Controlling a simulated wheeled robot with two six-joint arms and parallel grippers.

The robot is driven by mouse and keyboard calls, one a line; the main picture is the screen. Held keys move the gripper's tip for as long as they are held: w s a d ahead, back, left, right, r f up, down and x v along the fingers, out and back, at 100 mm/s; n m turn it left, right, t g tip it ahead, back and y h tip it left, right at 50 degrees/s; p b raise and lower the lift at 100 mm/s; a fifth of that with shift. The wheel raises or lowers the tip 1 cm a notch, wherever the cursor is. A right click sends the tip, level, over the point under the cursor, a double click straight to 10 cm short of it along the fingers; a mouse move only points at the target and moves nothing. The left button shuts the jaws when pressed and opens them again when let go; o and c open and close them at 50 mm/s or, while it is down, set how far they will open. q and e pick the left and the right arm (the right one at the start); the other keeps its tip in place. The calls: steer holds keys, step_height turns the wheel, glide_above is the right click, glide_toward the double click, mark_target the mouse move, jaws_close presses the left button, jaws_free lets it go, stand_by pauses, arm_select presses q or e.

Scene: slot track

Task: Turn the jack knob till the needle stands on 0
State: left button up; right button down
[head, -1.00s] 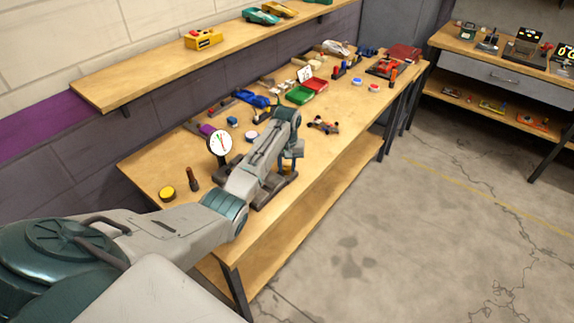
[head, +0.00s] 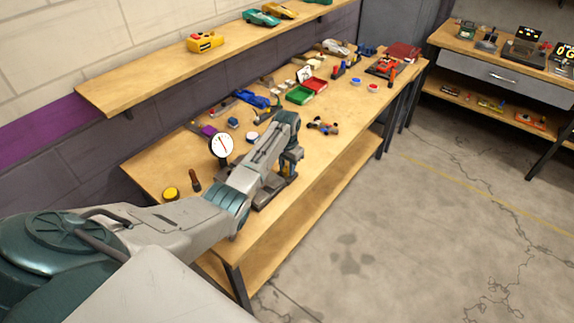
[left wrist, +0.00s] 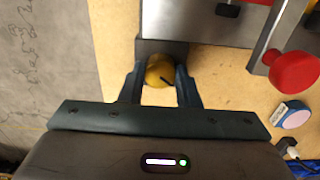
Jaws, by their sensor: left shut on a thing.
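The yellow jack knob (left wrist: 159,72) has a dark line on its face and sits between the fingers of my left gripper (left wrist: 160,84) in the left wrist view. The gripper is shut on the knob. In the head view my left gripper (head: 290,166) is at the bench's front side, and my arm hides much of the jack. The white round dial (head: 221,146) stands upright left of my arm. Its thin red needle slants from upper left to lower right; the numbers are too small to read. My right gripper is not in view.
The wooden bench (head: 150,178) holds a yellow disc (head: 170,194), a brown-handled tool (head: 195,181), a small car (head: 323,126), a green tray (head: 299,96) and a red tray (head: 316,85). In the wrist view a large red knob (left wrist: 295,71) is at upper right.

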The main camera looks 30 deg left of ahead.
mark_target(287, 169)
arm_select(q)
steer(key=shift+w+r+m, duration=0.1)
steer(key=shift+m, duration=0.3)
steer(key=o, duration=1)
steer(key=shift+c, duration=0.2)
step_height(287, 169, up, 11)
steer(key=b, duration=0.2)
steer(key=shift+b, duration=0.3)
steer(key=shift+f, duration=0.2)
